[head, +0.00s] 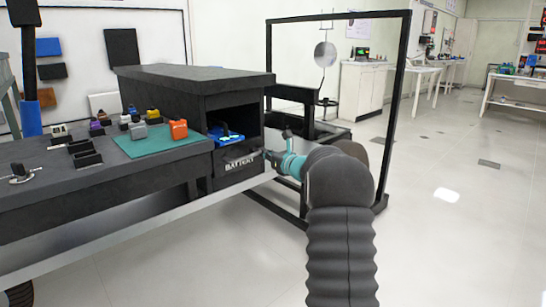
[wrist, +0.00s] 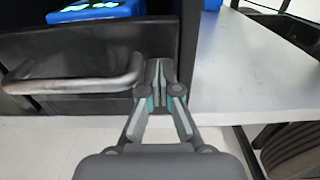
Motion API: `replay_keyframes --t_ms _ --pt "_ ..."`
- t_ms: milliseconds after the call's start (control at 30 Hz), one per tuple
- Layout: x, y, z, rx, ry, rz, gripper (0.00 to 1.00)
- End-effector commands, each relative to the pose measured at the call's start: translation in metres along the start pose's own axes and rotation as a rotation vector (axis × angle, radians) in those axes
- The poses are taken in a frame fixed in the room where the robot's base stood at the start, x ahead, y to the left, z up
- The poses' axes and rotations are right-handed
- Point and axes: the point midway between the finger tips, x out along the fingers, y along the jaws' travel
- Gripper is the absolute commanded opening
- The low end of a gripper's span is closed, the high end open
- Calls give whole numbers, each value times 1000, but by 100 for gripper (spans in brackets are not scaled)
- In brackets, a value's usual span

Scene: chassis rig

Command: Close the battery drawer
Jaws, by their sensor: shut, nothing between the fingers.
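The battery drawer (head: 238,163) is a dark box front marked "BATTERY", low in the black cabinet. A blue battery (head: 226,136) shows above its front. In the wrist view the drawer front (wrist: 70,104) carries a curved metal handle (wrist: 80,83), and the blue battery (wrist: 100,10) lies behind it. The drawer seems to stand partly out, but how far is unclear. My gripper (wrist: 158,72) is shut and empty, its fingertips at the right end of the handle and drawer front. Contact cannot be told. In the head view my gripper (head: 270,157) is beside the drawer's right edge.
The black cabinet (head: 195,75) has an open bay above the drawer. A pale rail (wrist: 245,65) runs right of my fingers. A black frame (head: 400,110) stands close to my arm. A teal mat (head: 160,143) with small parts lies left. Floor at right is clear.

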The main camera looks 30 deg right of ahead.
Motion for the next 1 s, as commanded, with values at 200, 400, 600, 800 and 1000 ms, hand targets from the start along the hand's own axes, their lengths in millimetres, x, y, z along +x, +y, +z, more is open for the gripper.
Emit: replay_keyframes --t_ms 200,400,600,800,1000 --pt "13 0 0 0 0 0 0" --pt "17 3 2 -1 -2 3 0" --pt "19 6 3 -1 -4 7 0" --pt "14 8 3 -2 -6 10 0" --pt "-14 0 0 -1 -3 2 0"
